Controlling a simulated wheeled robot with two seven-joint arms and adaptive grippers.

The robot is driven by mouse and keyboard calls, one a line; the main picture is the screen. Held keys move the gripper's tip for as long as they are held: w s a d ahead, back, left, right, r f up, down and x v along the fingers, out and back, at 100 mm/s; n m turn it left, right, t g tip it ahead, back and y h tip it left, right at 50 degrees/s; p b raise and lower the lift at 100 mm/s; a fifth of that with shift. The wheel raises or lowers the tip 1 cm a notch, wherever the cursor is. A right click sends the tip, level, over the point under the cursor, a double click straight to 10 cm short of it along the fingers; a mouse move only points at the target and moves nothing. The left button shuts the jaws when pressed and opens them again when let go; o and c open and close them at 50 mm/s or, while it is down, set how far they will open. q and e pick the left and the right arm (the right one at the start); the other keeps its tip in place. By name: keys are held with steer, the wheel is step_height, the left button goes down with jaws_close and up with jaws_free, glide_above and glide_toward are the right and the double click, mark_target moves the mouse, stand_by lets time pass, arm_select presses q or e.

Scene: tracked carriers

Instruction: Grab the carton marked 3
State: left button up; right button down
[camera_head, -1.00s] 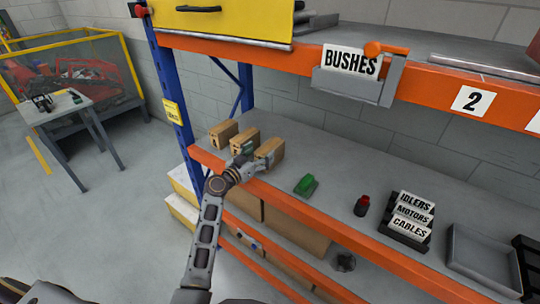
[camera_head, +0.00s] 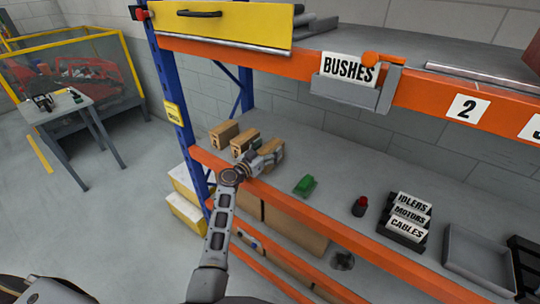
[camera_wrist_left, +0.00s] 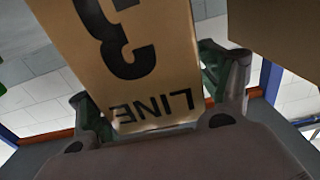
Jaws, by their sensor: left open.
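The carton marked 3 (camera_wrist_left: 150,40) fills the middle of the left wrist view, its face showing an upside-down 3 and the word LINE. In the head view this carton (camera_head: 274,149) is the rightmost of three small brown cartons on the shelf, partly hidden by my gripper. My left gripper (camera_head: 262,159) is at the carton's front. In the left wrist view its open fingers (camera_wrist_left: 157,90) stand on either side of the carton; whether they touch it I cannot tell. My right gripper is not in view.
Two similar cartons, the left one (camera_head: 223,134) and the middle one (camera_head: 244,140), stand close by. A green object (camera_head: 305,186), a red-capped item (camera_head: 360,206), a label stand (camera_head: 405,220) and a grey tray (camera_head: 478,252) lie further right. The orange shelf edge (camera_head: 300,217) runs in front.

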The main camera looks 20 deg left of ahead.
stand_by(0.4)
arm_select(q)
steer(key=shift+r, duration=0.1)
steer(key=c, duration=1.5)
steer(key=shift+r, duration=0.1)
steer(key=shift+c, duration=0.2)
steer(key=shift+r, duration=4.95)
